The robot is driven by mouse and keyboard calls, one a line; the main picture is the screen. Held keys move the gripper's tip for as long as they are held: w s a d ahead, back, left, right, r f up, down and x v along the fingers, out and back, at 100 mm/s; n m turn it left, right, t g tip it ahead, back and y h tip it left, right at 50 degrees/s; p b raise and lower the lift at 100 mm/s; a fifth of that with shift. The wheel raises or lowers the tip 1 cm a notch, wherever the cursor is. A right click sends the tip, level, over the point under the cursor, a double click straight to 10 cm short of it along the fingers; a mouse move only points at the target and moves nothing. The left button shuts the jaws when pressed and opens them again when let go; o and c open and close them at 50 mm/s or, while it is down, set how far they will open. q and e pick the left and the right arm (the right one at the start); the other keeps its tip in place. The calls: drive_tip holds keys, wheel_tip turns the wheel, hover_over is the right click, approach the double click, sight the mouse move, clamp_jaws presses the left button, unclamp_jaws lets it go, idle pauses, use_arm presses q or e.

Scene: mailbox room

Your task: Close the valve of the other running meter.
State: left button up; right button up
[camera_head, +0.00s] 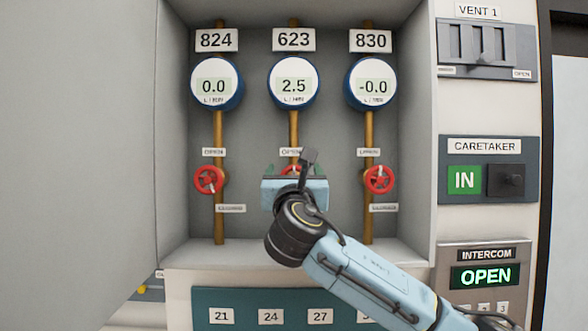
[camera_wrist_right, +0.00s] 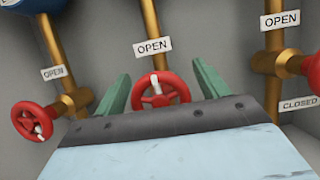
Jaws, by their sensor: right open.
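Three meters hang in the cabinet. The 623 meter (camera_head: 293,82) in the middle reads 2.5. The 824 meter (camera_head: 215,85) reads 0.0 and the 830 meter (camera_head: 371,83) reads -0.0. Each pipe has a red valve wheel below its meter. My right gripper (camera_head: 294,172) is in front of the middle valve wheel and hides most of it. In the right wrist view the gripper's two green fingers stand open on either side of the middle valve wheel (camera_wrist_right: 160,92), whose white mark points up toward the OPEN label (camera_wrist_right: 152,46). Contact cannot be told. My left gripper is not in view.
The left valve wheel (camera_head: 209,180) and right valve wheel (camera_head: 379,180) flank my gripper closely. The cabinet's side walls and floor (camera_head: 250,255) enclose the pipes. A vent switch (camera_head: 480,45), caretaker panel (camera_head: 488,170) and intercom (camera_head: 485,277) are on the right.

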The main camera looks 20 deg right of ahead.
drive_tip(key=c, duration=0.9)
drive_tip(key=shift+c, duration=0.2)
